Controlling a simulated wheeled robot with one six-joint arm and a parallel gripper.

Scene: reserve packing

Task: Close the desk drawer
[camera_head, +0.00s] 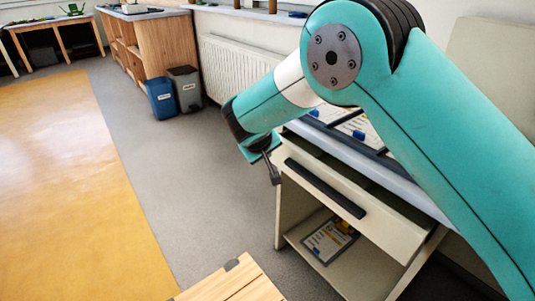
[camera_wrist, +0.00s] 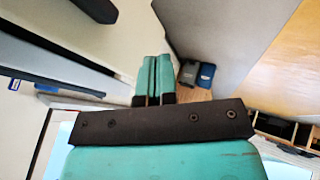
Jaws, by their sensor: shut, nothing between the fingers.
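The desk drawer (camera_head: 372,222) has a pale front and a long dark bar handle (camera_head: 325,188). It stands partly open, with a dark gap showing behind its front, below the grey desktop. My gripper (camera_head: 273,172) is beside the drawer front's left end in the head view, its fingers pointing down; whether they touch it I cannot tell. In the wrist view the teal fingers (camera_wrist: 153,80) are pressed together and hold nothing. The handle's end shows there at the top left (camera_wrist: 97,9), apart from the fingers. My arm hides part of the desk.
A lower shelf (camera_head: 322,268) under the drawer holds a clipboard (camera_head: 330,239). A wooden surface (camera_head: 235,284) stands at the front, near the desk. Blue (camera_head: 161,99) and grey (camera_head: 186,88) bins stand further back. Grey floor left of the desk is clear.

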